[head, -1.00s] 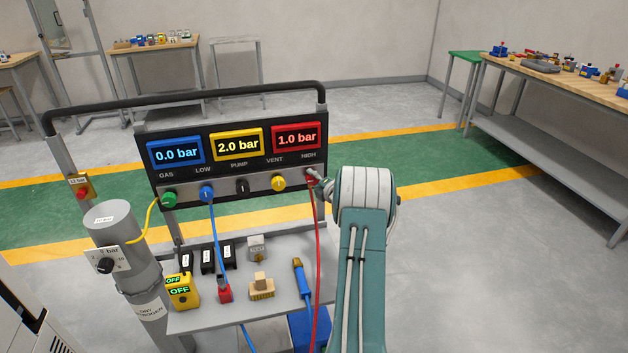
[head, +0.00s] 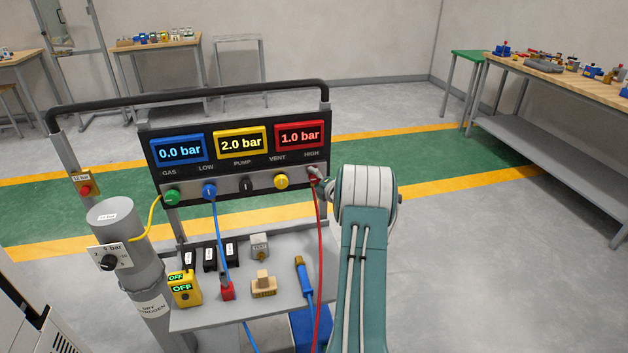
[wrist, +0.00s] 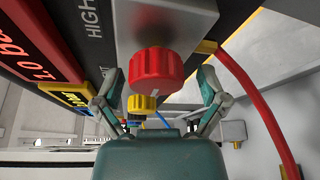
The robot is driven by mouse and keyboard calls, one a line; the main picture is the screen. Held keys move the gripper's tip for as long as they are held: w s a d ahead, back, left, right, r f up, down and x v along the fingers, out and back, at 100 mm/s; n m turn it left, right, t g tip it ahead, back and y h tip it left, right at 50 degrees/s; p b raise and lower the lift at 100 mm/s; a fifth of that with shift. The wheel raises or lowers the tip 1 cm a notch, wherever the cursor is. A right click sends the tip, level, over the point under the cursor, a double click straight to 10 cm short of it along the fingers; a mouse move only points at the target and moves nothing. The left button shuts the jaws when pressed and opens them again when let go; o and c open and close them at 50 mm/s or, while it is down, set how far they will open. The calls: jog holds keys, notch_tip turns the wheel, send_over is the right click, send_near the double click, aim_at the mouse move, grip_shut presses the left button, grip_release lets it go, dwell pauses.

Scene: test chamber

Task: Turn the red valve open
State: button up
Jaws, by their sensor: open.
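The red valve (wrist: 156,78) is a ribbed round knob with a small white mark, below the HIGH label on the panel. In the wrist view my gripper (wrist: 158,88) is open, with one finger to the left of the knob and one to the right. Gaps show between the fingers and the knob, so it is not clamped.
The panel shows a blue 0.0 bar display (head: 179,149), a yellow 2.0 bar display (head: 241,141) and a red 1.0 bar display (head: 299,135). A red hose (wrist: 258,103) runs close to the right finger. A yellow knob (wrist: 142,104) sits behind the red one. Tools lie on the shelf (head: 220,318).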

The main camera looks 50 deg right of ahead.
jog(key=shift+d, duration=0.1)
jog(key=shift+s, duration=0.25)
jog(key=v, duration=1.1)
jog(key=shift+s, duration=0.25)
